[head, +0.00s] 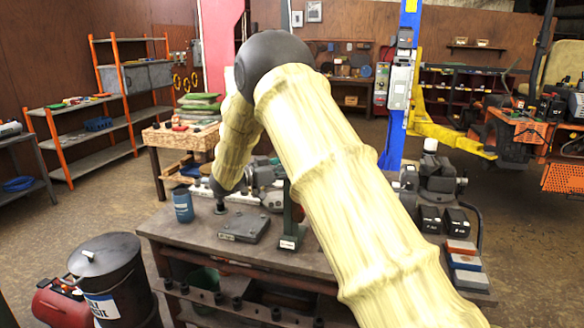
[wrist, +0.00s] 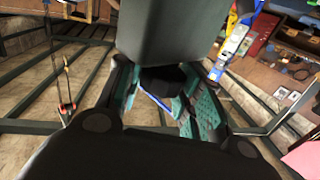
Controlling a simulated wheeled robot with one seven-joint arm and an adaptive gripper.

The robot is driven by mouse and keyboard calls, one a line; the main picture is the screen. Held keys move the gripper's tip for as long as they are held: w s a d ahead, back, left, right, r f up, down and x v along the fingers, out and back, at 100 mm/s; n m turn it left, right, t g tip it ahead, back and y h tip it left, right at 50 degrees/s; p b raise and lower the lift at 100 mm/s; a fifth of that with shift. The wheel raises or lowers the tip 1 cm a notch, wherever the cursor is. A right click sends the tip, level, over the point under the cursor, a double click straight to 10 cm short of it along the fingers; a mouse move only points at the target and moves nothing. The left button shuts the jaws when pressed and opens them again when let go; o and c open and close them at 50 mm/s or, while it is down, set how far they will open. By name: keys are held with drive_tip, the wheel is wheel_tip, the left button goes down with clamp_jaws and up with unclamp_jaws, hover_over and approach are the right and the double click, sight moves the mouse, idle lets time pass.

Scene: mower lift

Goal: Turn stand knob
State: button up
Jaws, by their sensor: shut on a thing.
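The dark green stand (head: 289,236) stands upright on the workbench (head: 165,228), partly behind my arm in the head view. My gripper (head: 272,173) is at the upper part of the stand, small and partly covered there. In the wrist view my gripper (wrist: 160,95) has its two teal-padded fingers on either side of a black knob (wrist: 165,78) and is shut on it. A wide grey-green part, which looks like the stand's post (wrist: 165,35), rises just beyond the knob. The knob's far side is hidden, and I cannot tell its turn angle.
A blue cup (head: 183,206) and a dark flat plate (head: 244,229) are on the bench left of the stand. Black boxes (head: 455,222) and stacked coloured boxes (head: 464,255) are at the right. A dark drum (head: 108,275) stands on the floor at left.

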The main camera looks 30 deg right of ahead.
drive_tip(key=shift+r, duration=0.15)
idle(0.3)
drive_tip(key=o, duration=1)
drive_tip(key=w+a, duration=0.1)
drive_tip(key=a, duration=1.1)
drive_tip(key=shift+w, duration=0.1)
